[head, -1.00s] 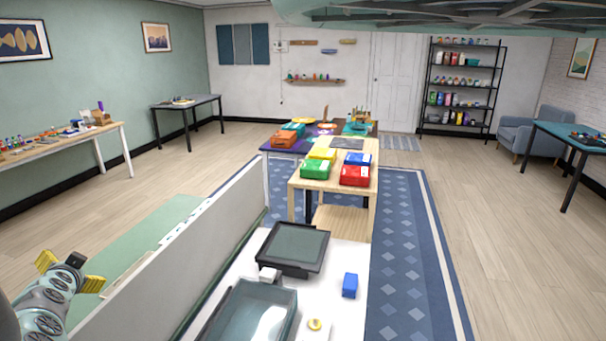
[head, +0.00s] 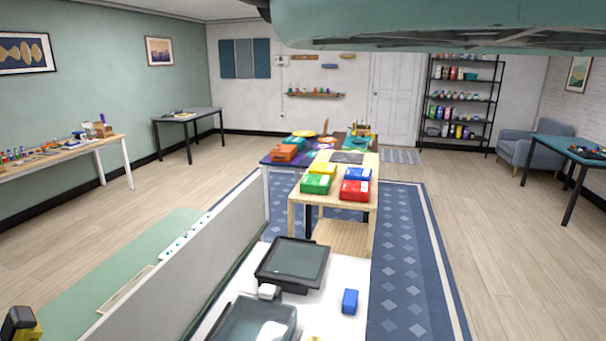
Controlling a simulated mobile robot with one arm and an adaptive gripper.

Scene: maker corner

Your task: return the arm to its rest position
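Part of my own arm crosses the top right of the view.
A white table (head: 335,270) right of the partition holds a black-framed tray (head: 293,263) and a blue block (head: 349,301). Beyond it, a wooden table (head: 338,205) holds coloured boxes. Open wooden floor (head: 490,260) lies to the right of the blue rug (head: 405,270).

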